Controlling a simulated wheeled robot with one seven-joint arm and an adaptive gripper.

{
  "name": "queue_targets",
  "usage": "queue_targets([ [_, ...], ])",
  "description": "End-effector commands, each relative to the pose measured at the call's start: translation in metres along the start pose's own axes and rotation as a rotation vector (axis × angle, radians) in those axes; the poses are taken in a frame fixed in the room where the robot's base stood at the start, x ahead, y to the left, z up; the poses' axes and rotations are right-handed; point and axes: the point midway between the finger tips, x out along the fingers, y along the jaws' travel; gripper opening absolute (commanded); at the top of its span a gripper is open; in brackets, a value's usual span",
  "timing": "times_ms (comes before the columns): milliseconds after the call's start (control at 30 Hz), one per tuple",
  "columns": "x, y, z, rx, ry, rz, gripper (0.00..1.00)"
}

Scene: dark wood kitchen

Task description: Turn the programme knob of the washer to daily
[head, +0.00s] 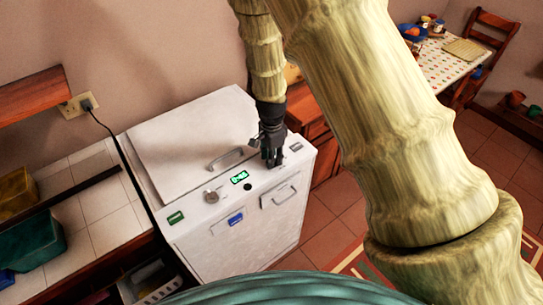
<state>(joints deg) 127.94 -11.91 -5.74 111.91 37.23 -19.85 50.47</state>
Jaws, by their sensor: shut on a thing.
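The white washer (208,255) stands left of the middle in the head view, with its sloped control panel along the top front edge. My gripper (272,162) points down at the right part of this panel. Its dark fingers are shut on the programme knob, which they hide almost fully, so its pointer and the daily mark cannot be read. A silver round knob (211,195) sits free further left on the panel. A lit green display (239,177) and a small black button (248,187) lie between that knob and my gripper.
The washer's lid has a metal handle (225,159) close left of my gripper. A drawer with a handle (286,195) is below it. A tiled counter (95,205) with a teal bin (33,243) is at left. A table (455,62) and chair are at the back right.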

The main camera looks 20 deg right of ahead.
Motion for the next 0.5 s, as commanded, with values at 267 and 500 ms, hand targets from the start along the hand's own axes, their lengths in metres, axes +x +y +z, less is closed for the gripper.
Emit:
queue_targets([
  [267, -0.0011, -0.0014, -0.0005, -0.001, 0.001, -0.003, 0.44],
  [500, -0.0005, -0.0006, -0.0003, -0.001, 0.0, -0.001, 0.55],
])
